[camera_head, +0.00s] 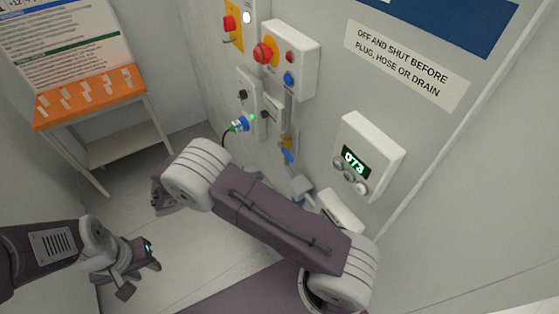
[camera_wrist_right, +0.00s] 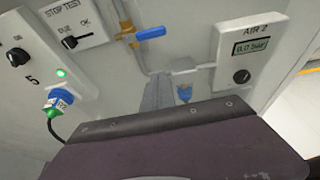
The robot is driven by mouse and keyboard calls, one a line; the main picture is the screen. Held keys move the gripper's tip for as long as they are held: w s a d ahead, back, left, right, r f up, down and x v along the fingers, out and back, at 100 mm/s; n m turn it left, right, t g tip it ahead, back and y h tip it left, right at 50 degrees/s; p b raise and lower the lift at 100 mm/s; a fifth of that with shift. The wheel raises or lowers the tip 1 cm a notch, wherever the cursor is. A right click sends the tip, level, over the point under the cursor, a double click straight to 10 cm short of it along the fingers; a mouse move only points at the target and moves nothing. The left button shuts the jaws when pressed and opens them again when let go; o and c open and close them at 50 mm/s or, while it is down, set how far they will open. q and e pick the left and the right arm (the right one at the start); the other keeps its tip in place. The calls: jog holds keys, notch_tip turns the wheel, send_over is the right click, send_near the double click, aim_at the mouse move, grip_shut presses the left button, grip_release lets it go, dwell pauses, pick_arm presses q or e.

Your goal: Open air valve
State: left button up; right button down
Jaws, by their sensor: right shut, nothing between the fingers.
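The air valve has a brass body (camera_wrist_right: 125,28) and a blue lever (camera_wrist_right: 151,33), seen in the right wrist view. The lever points sideways across the grey pipe. The lever also shows on the wall in the head view (camera_head: 287,154). The AIR 2 box (camera_wrist_right: 250,56) reads 0.0 bar. My right gripper (camera_head: 163,196) is partly hidden behind its own arm joint, shut and empty, well away from the valve. My left gripper (camera_head: 138,273) is open and empty at lower left, far from the valve.
My right arm crosses in front of the wall below the valve. A blue plug (camera_head: 240,124) with a cable, a red-knobbed box (camera_head: 291,61) and a display box reading 073 (camera_head: 368,155) are on the wall. An orange-topped stand (camera_head: 92,97) is at left. Floor between is clear.

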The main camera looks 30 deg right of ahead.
aim_at(285, 152)
jog(key=d+p, duration=0.5)
jog(key=d, duration=0.4)
jog(key=shift+w+d+r, duration=0.15)
jog(key=shift+w+r, duration=0.1)
jog(key=shift+r, duration=0.15)
jog(key=shift+r+p, duration=0.15)
jog(key=shift+p, duration=0.25)
